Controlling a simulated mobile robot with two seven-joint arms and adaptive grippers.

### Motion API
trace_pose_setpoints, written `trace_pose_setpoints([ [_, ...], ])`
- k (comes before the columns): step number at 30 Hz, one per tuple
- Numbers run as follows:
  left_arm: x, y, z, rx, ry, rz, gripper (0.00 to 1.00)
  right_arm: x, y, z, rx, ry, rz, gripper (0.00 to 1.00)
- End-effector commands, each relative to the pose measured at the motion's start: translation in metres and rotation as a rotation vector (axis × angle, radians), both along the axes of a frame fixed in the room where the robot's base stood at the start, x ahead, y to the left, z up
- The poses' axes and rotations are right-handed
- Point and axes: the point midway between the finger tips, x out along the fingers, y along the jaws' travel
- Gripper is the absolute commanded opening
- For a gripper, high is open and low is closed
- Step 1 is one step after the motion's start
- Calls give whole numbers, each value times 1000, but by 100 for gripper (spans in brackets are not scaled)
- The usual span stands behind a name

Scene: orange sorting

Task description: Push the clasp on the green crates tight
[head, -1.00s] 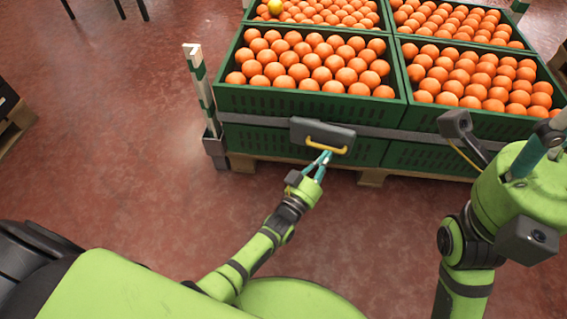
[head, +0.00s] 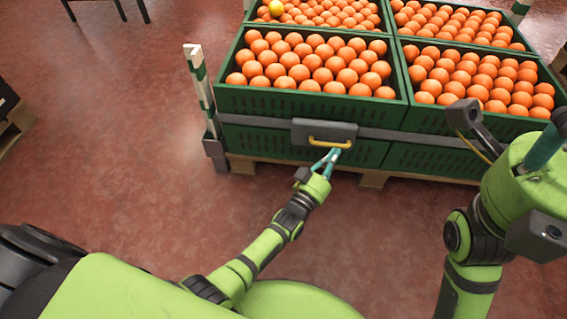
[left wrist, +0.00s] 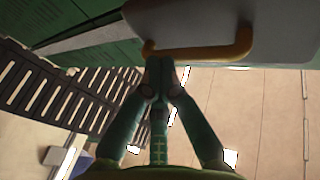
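The clasp is a grey box (head: 324,128) with a yellow handle (head: 330,143) on the front of the near left green crates (head: 300,103). It sits on a grey strap running around the stack. My left gripper (head: 335,152) is at the handle's lower edge, near its right end. In the left wrist view its fingertips (left wrist: 160,62) are together just under the handle (left wrist: 205,52), with nothing seen between them. Whether they touch the handle is unclear. My right gripper (head: 545,150) is partly in view at the right edge; its fingertips are not clearly visible.
The crates are full of oranges (head: 310,62) and stand on a wooden pallet (head: 372,179). A striped corner post (head: 203,95) stands at the stack's left side. The red floor (head: 120,150) to the left is clear. Another pallet (head: 15,130) is at the far left.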

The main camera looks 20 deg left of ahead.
Motion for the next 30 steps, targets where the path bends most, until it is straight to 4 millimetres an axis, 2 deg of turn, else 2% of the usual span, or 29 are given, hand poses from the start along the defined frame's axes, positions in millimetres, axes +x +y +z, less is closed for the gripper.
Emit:
trace_pose_setpoints([
  [8,4,0,21,-4,-15,2,0,1,0,0,2,0,-1,46],
  [21,0,0,87,-2,-9,1,0,1,0,-1,0,1,0,46],
  [25,-1,0,98,-1,-6,0,0,1,0,-1,0,1,0,46],
  [30,-1,0,102,0,-3,0,0,1,0,-1,-1,2,0,46],
])
